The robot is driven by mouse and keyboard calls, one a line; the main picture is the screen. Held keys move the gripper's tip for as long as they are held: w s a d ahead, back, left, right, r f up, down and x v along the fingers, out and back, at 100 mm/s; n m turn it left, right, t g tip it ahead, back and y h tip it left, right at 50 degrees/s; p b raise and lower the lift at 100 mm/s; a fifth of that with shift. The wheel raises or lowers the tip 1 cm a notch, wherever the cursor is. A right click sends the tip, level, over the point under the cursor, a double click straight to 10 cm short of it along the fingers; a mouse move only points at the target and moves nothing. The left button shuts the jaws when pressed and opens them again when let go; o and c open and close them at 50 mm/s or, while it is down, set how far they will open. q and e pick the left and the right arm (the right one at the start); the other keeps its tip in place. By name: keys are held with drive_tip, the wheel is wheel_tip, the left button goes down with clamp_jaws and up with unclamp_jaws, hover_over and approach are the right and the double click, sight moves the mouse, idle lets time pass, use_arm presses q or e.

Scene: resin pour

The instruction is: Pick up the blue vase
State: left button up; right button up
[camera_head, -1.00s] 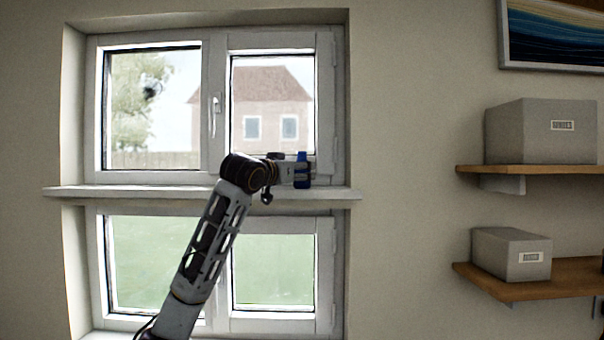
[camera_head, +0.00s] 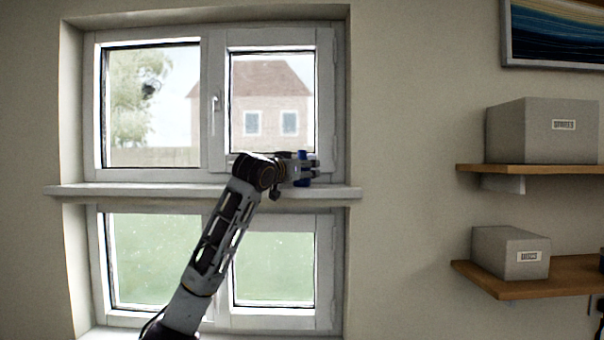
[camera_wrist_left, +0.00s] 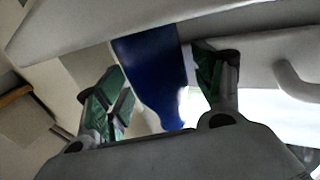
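The blue vase (camera_head: 303,155) stands on the window sill (camera_head: 120,190) near its right end. In the head view my left gripper (camera_head: 314,171) covers the vase's middle, and blue shows above and below the fingers. In the left wrist view the vase (camera_wrist_left: 150,68) lies between the two spread green-padded fingers of my left gripper (camera_wrist_left: 162,92). A gap shows on the left side of the vase; on the right the finger is close, and I cannot tell whether it touches. My right gripper is not in view.
The window frame (camera_head: 212,70) and its handle (camera_head: 215,103) are behind the arm. To the right, two wooden shelves hold an upper grey box (camera_head: 530,135) and a lower grey box (camera_head: 510,252). The wall between window and shelves is clear.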

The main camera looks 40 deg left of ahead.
use_arm(q)
drive_tip(key=c, duration=1)
drive_tip(key=shift+r, duration=0.25)
drive_tip(key=shift+r+p, duration=0.5)
drive_tip(key=shift+r, duration=4.25)
